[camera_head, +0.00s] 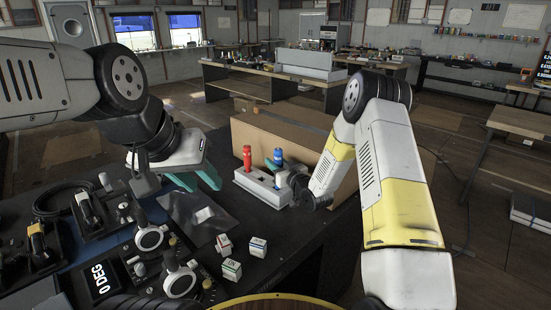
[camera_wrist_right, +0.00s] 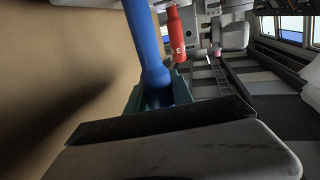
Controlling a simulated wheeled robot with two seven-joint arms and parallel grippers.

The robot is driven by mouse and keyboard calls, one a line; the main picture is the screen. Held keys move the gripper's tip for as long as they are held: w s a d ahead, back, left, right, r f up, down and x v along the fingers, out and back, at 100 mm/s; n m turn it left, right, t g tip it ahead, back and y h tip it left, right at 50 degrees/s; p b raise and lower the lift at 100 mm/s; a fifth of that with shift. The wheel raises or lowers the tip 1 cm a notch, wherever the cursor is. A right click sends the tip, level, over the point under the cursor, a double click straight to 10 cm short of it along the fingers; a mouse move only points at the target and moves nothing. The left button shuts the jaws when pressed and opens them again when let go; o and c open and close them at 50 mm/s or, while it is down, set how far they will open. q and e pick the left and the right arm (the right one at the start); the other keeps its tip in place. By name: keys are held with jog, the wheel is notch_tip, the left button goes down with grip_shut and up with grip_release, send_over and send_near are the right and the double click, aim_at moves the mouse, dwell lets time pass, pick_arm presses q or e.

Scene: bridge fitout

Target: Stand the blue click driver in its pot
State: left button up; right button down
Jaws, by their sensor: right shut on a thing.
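The blue click driver (camera_head: 278,156) is upright in the head view, at the right end of a pale block with dark openings (camera_head: 262,188). My right gripper (camera_head: 284,176) is shut on it; in the right wrist view the blue driver (camera_wrist_right: 146,45) rises from between the teal fingers (camera_wrist_right: 160,95). Its lower end is hidden, so I cannot tell whether it is inside an opening or above it. A red driver (camera_head: 247,158) stands upright at the block's far left. My left gripper (camera_head: 203,180) is empty, its teal fingers apart, left of the block.
A long cardboard-brown box (camera_head: 290,140) stands right behind the block. Small marked cubes (camera_head: 232,269) and a clear grey sheet (camera_head: 199,215) lie in front. Dials and lever units (camera_head: 150,240) crowd the left of the dark bench. The bench edge is close on the right.

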jog(key=shift+f, duration=0.4)
jog(key=shift+f, duration=0.15)
jog(key=shift+f, duration=0.5)
jog(key=shift+f, duration=0.25)
jog(key=shift+f, duration=0.8)
jog(key=c, duration=1)
grip_release()
jog(key=shift+c, duration=0.2)
jog(key=shift+f, duration=0.1)
